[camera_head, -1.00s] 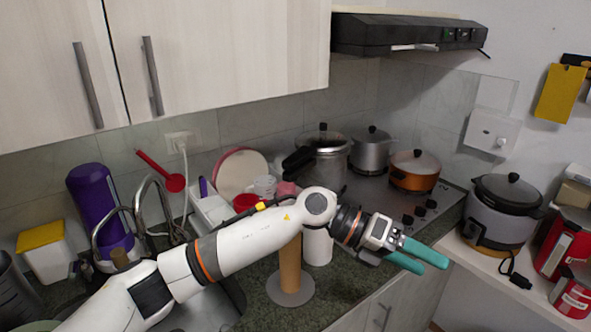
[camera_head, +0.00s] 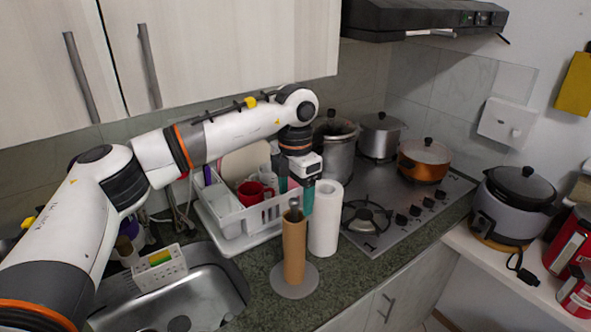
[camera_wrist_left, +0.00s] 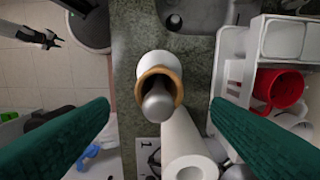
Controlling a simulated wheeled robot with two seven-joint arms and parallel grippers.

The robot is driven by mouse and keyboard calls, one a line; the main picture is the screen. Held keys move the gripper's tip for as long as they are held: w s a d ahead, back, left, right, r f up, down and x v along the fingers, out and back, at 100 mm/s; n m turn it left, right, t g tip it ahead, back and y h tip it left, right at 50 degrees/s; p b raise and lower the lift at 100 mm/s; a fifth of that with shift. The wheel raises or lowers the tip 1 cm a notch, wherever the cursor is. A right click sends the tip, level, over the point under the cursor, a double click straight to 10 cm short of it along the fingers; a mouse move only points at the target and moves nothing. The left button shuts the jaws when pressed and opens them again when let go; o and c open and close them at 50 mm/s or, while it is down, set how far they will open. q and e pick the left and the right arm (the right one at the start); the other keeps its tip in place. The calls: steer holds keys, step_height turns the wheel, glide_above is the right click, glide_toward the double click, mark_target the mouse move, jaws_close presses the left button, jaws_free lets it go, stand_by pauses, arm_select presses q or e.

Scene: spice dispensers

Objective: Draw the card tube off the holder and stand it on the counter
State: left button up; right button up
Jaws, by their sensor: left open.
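The brown card tube (camera_head: 294,252) stands upright around the post of the holder, whose round grey base (camera_head: 296,286) rests on the counter. The holder's grey knob (camera_head: 294,213) sticks out above the tube. In the left wrist view I look down on the tube's rim (camera_wrist_left: 160,72) and the knob (camera_wrist_left: 158,103). My left gripper (camera_head: 308,198) points down behind and slightly right of the tube top in the head view. Its teal fingers (camera_wrist_left: 160,112) are wide apart, with nothing gripped. A small dark claw-like shape at the wrist view's upper left may be my right gripper; its state is unclear.
A white paper roll (camera_head: 326,225) stands close to the right of the tube. A white dish rack (camera_head: 232,222) with a red mug (camera_head: 252,192) is behind left. The sink (camera_head: 195,290) is left, the hob (camera_head: 385,215) right. Some counter (camera_head: 262,305) in front is clear.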

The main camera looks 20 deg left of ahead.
mark_target(295, 216)
arm_select(q)
step_height(295, 216, down, 5)
steer(key=shift+f+p, duration=0.15)
steer(key=shift+p, duration=0.8)
steer(key=shift+f, duration=0.65)
steer(key=c, duration=1.5)
steer(key=shift+o, duration=0.2)
steer(key=shift+r, duration=0.1)
